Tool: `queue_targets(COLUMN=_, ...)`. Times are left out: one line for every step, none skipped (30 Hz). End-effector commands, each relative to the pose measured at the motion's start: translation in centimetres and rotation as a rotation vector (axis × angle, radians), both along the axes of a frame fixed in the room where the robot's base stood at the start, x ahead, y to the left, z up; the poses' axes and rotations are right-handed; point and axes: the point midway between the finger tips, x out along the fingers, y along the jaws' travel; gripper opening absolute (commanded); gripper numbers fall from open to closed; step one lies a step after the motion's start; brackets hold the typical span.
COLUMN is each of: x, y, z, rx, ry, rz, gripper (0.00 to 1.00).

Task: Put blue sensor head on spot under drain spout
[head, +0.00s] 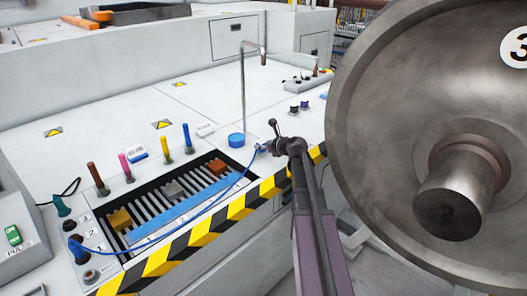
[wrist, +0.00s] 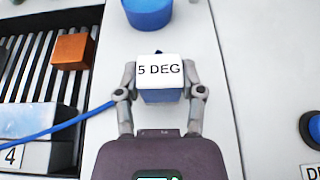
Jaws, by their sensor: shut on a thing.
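My gripper (wrist: 160,80) is shut on a small block with a white top marked "5 DEG" and a blue front, the sensor head (wrist: 161,95). A blue cable runs left from beside it. In the head view my gripper (head: 268,146) is over the white deck by the slatted tray's right end, largely hiding the block. The drain spout (head: 243,95) is a thin upright pipe with a hooked top. A round blue piece (head: 236,140) stands near its foot; it also shows ahead of the block in the wrist view (wrist: 148,12). I cannot make out a marked spot.
The slatted tray (head: 150,226) holds an orange block (head: 218,167) and other blocks. Several coloured pegs stand behind it. A striped edge (head: 200,236) runs along the front. A large steel wheel (head: 400,100) fills the right. The deck behind the spout is mostly clear.

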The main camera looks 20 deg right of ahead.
Motion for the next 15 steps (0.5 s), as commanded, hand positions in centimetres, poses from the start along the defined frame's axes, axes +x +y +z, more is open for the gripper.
queue_targets(x=0.01, y=0.01, z=-0.77, rx=0.0, ry=0.0, rz=0.0, gripper=0.0)
queue_targets(x=0.01, y=0.01, z=-0.94, rx=0.0, ry=0.0, rz=0.0, gripper=0.0)
queue_targets(x=0.01, y=0.02, z=-1.11, rx=0.0, ry=0.0, rz=0.0, gripper=0.0)
queue_targets(x=0.01, y=0.03, z=-1.21, rx=0.0, ry=0.0, rz=0.0, gripper=0.0)
queue_targets(x=0.01, y=0.02, z=-1.28, rx=0.0, ry=0.0, rz=0.0, gripper=0.0)
queue_targets(x=0.02, y=0.03, z=-1.33, rx=0.0, ry=0.0, rz=0.0, gripper=0.0)
queue_targets(x=0.01, y=0.04, z=-1.34, rx=0.0, ry=0.0, rz=0.0, gripper=0.0)
queue_targets(x=0.01, y=0.04, z=-1.34, rx=0.0, ry=0.0, rz=0.0, gripper=0.0)
queue_targets(x=0.02, y=0.04, z=-1.32, rx=0.0, ry=0.0, rz=0.0, gripper=0.0)
queue_targets(x=0.02, y=0.04, z=-1.3, rx=0.0, ry=0.0, rz=0.0, gripper=0.0)
queue_targets(x=0.01, y=0.05, z=-1.28, rx=0.0, ry=0.0, rz=0.0, gripper=0.0)
queue_targets(x=0.02, y=0.05, z=-1.26, rx=0.0, ry=0.0, rz=0.0, gripper=0.0)
queue_targets(x=0.02, y=0.05, z=-1.26, rx=0.0, ry=0.0, rz=0.0, gripper=0.0)
queue_targets(x=0.02, y=0.05, z=-1.26, rx=0.0, ry=0.0, rz=0.001, gripper=0.0)
queue_targets(x=0.02, y=0.05, z=-1.26, rx=0.0, ry=0.0, rz=0.001, gripper=0.0)
